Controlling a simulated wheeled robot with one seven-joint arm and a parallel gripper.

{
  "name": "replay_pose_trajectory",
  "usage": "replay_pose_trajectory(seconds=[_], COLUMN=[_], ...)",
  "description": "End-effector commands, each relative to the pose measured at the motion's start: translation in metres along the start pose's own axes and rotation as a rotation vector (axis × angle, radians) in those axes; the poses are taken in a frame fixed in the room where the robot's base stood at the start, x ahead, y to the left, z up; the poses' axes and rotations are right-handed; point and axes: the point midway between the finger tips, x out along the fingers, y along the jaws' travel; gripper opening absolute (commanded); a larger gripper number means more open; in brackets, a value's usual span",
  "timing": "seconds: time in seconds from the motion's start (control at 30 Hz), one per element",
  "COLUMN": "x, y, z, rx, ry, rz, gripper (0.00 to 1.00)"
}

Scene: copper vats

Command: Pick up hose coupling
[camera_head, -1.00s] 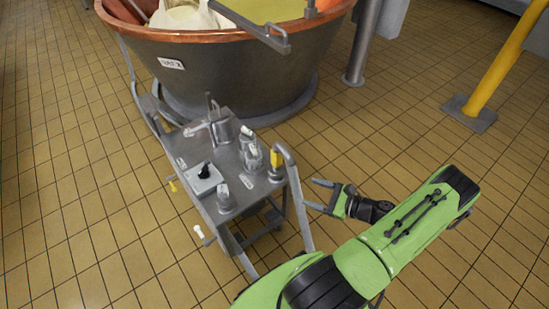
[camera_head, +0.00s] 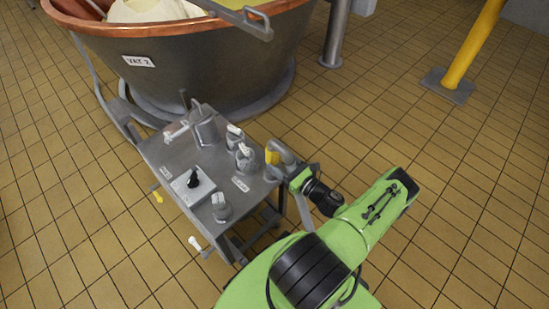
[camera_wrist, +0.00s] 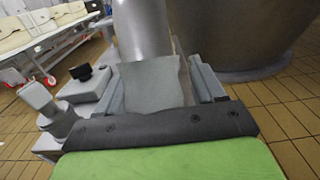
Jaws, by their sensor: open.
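Several grey metal fittings stand on the cart top. Two with white tops, one at the back (camera_head: 235,136) and one in front (camera_head: 246,158), stand near its right side. Another grey fitting (camera_head: 221,208) stands at the front corner. I cannot tell for sure which is the hose coupling. My gripper (camera_head: 282,172) is at the cart's right corner, by the curved grey handle, its fingers partly hidden. In the wrist view my open gripper (camera_wrist: 165,85) has its fingers either side of a grey block-like surface below a thick grey tube (camera_wrist: 141,28); contact is unclear. A levered grey fitting (camera_wrist: 52,108) shows at left.
The metal cart (camera_head: 160,150) also carries a grey jug-like vessel (camera_head: 205,128) and a box with a black knob (camera_head: 192,187). A yellow part (camera_head: 271,156) sits by the handle. A large copper-rimmed vat (camera_head: 200,70) stands behind.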

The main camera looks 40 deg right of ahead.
Motion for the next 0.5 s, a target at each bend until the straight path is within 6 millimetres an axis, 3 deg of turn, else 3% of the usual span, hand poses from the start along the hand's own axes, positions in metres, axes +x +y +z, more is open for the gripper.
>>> replay_pose_trajectory(seconds=[0.3, 0.5], x=[0.051, 0.054], y=[0.000, 0.000], z=[-0.004, -0.002], rx=[-0.002, -0.001], ry=[0.000, 0.001], rz=[0.002, 0.000], gripper=[0.68, 0.68])
